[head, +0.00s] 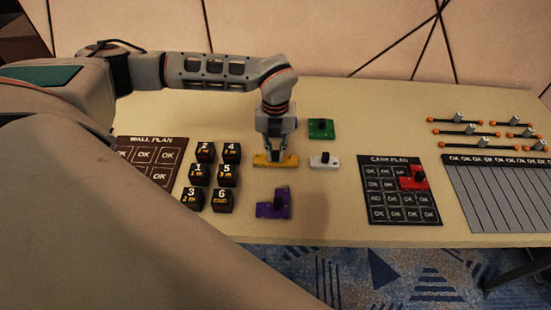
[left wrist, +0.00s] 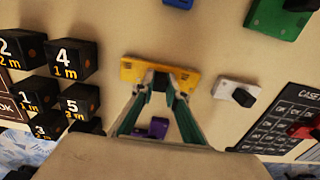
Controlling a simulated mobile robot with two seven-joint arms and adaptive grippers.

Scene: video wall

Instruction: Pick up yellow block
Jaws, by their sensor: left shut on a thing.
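The yellow block (head: 289,160) is a flat bar lying on the table in the middle of the head view. My left gripper (head: 275,156) points straight down over it, with its fingertips shut on the block's dark knob. The left wrist view shows the yellow block (left wrist: 187,80) between and beyond the fingertips (left wrist: 163,88), which hide most of the knob. I cannot tell any gap between block and table. My right gripper is not in view.
Near the block are a white block (head: 325,161), a green block (head: 321,128) and a purple block (head: 272,204). Several black numbered cubes (head: 222,200) stand left. A red block (head: 416,178) lies on the dark card plan (head: 376,205). Orange-tipped rods (head: 455,121) lie at right.

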